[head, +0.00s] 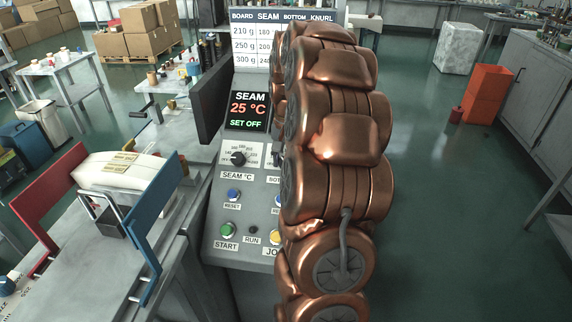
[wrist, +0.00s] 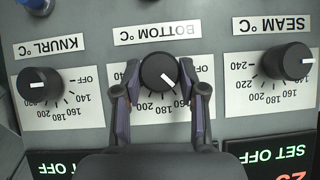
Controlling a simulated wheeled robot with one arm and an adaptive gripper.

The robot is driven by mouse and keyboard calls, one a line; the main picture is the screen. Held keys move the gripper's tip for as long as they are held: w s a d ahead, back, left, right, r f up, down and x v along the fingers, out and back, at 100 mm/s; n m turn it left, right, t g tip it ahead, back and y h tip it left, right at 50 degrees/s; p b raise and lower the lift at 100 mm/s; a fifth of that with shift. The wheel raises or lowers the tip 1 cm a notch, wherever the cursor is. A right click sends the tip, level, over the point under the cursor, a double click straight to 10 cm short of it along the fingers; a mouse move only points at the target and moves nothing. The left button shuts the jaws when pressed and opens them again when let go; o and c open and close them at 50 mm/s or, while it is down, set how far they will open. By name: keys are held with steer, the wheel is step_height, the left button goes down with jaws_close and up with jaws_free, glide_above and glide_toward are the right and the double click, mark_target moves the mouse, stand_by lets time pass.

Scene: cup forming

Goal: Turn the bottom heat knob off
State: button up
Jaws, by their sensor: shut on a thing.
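The bottom heat knob (wrist: 157,72) is black and round, under an upside-down "BOTTOM °C" label in the wrist view. Its white pointer line slants to the lower right, toward the 140–160 side of the scale. My gripper (wrist: 159,82) is shut on this knob, with one finger on its left side and one on its right. In the head view my copper arm covers most of the bottom dial and my gripper.
The knurl knob (wrist: 40,85) and the seam knob (wrist: 288,61) flank the bottom dial closely. In the head view, the control panel (head: 215,255) has buttons below, including a green start button (head: 227,230), and a screen (head: 248,110) reading "SEAM 25 °C SET OFF".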

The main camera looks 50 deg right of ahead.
steer(key=n+g+h+b, duration=0.1)
steer(key=n+b, duration=0.1)
steer(key=n+g+h+b, duration=0.1)
steer(key=n, duration=0.1)
steer(key=shift+w+a+f+n+b, duration=0.1)
steer(key=shift+w+a+n+b, duration=0.1)
steer(key=shift+n+b, duration=0.15)
steer(key=shift+a+n+g+h+b, duration=0.15)
steer(key=shift+n+g+h+b, duration=0.4)
steer(key=shift+n+h, duration=0.75)
steer(key=shift+n, duration=0.35)
steer(key=o, duration=1.1)
steer(key=shift+y, duration=0.3)
steer(key=shift+o, duration=0.2)
steer(key=v, duration=1.2)
